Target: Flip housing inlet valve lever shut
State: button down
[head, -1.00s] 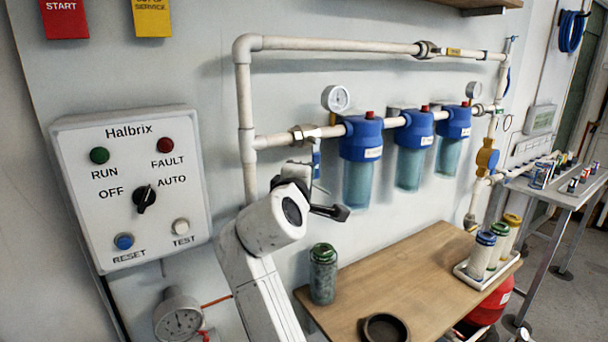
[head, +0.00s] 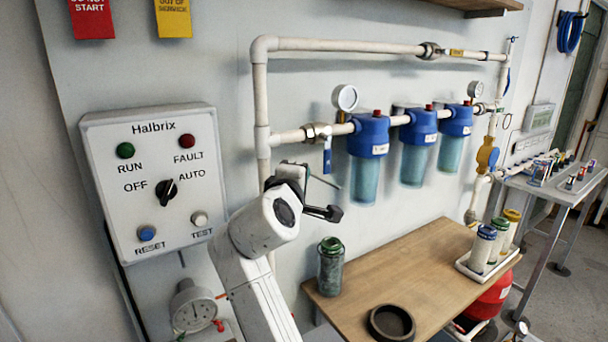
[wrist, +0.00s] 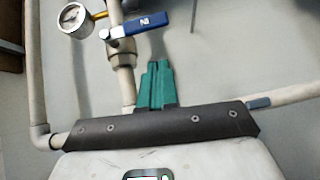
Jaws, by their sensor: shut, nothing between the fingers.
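The housing inlet valve (head: 316,132) sits on the white pipe left of the first blue filter housing. Its blue lever (head: 327,160) hangs straight down, across the pipe's line. In the wrist view the lever (wrist: 143,25) also lies crosswise to the pipe, just beyond the fingertips. My gripper (wrist: 158,68) shows there as two teal fingers closed together with nothing between them, with a gap to the lever. In the head view my arm's end is below and left of the lever; its fingertips are hard to make out.
A Halbrix control panel (head: 155,180) is on the wall at left. A pressure gauge (head: 345,97) sits above the pipe beside the first filter housing (head: 367,165). A wooden table (head: 430,275) below carries a green-capped canister (head: 330,266) and a dark bowl (head: 391,323).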

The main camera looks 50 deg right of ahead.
jog(key=b+v, duration=0.1)
jog(key=v, duration=0.8)
jog(key=shift+f+b, duration=0.35)
jog(key=shift+b, duration=0.05)
jog(key=shift+s, duration=0.1)
jog(key=s+a+f+m+g+y, duration=0.1)
jog(key=s+f+y, duration=0.2)
jog(key=f, duration=0.7)
jog(key=s+f+g+y, duration=0.1)
jog(key=s+f+y, duration=0.25)
jog(key=f, duration=0.65)
jog(key=s+a+f+m+g+y, duration=0.1)
jog(key=s+f+y, duration=0.15)
jog(key=f, duration=0.65)
jog(key=s+a+f+m+g+y, duration=0.1)
jog(key=s+a+f+g+y, duration=0.1)
jog(key=s+f, duration=0.5)
jog(key=s+a+f+m+g+y, duration=0.2)
jog(key=s+a+f+y, duration=0.2)
jog(key=s, duration=0.9)
notch_tip(320, 180, down, 4)
jog(key=shift+a+m, duration=0.3)
jog(key=shift+a, duration=0.85)
jog(key=shift+s+d, duration=0.1)
